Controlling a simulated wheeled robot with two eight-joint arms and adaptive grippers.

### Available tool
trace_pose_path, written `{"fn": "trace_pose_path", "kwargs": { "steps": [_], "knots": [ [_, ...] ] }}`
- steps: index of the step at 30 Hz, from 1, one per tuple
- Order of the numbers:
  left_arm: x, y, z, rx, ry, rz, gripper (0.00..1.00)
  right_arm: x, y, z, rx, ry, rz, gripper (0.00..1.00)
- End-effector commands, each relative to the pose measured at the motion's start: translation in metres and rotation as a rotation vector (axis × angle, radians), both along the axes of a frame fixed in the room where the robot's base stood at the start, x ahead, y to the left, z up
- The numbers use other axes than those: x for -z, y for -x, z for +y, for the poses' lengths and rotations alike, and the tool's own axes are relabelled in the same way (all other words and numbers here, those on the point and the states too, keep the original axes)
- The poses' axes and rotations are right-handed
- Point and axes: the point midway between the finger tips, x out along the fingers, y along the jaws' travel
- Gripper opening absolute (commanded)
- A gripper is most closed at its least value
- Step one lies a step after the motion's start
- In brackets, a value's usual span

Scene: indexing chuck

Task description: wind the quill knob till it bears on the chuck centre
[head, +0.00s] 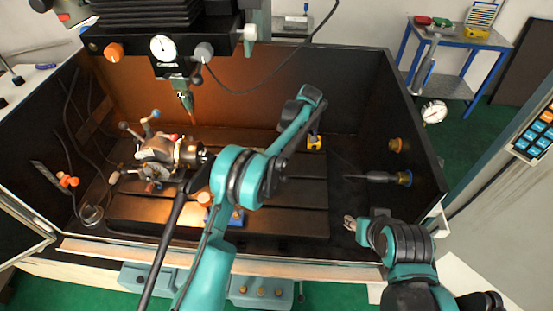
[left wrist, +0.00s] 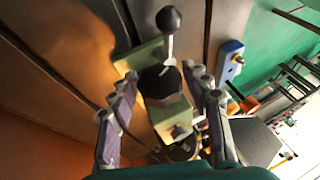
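The chuck (head: 188,153) is a grey metal body with several ball-ended handles, at the left of the slotted bed. In the left wrist view a round black knob (left wrist: 160,84), which I take as the quill knob, sits on a small greenish-grey block (left wrist: 174,118). A lever with a black ball (left wrist: 168,20) stands off it. My left gripper (left wrist: 162,75) has its fingers on both sides of the knob, open, with gaps visible. My left arm hides the knob in the head view. Contact between quill and chuck centre is hidden. My right gripper (head: 350,223) is apart, at the right front.
A spindle with a pointed tool (head: 187,100) hangs above the bed near the chuck. A blue block with an orange knob (left wrist: 231,58) lies beside the greenish-grey block. The right of the enclosure floor is fairly clear.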

Motion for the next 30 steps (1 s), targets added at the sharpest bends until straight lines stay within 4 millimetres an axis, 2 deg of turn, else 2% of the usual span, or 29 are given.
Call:
{"fn": "trace_pose_path", "kwargs": {
  "steps": [8, 15, 20, 30],
  "knots": [
    [-0.009, -0.003, -0.004, 0.001, -0.001, -0.001, 0.48, 0.0, 0.0, 0.0, 0.0, 0.0, 0.0, 0.4],
    [-0.044, -0.015, -0.02, 0.001, 0.0, 0.0, 0.48, 0.0, 0.0, 0.0, 0.0, 0.0, 0.0, 0.4],
    [-0.06, -0.02, -0.026, 0.0, 0.0, 0.0, 0.48, 0.0, 0.0, 0.0, 0.0, 0.0, 0.0, 0.4],
    [-0.066, -0.022, -0.029, 0.0, 0.0, 0.0, 0.48, 0.0, 0.0, 0.0, 0.0, 0.0, 0.0, 0.4]
  ]
}}
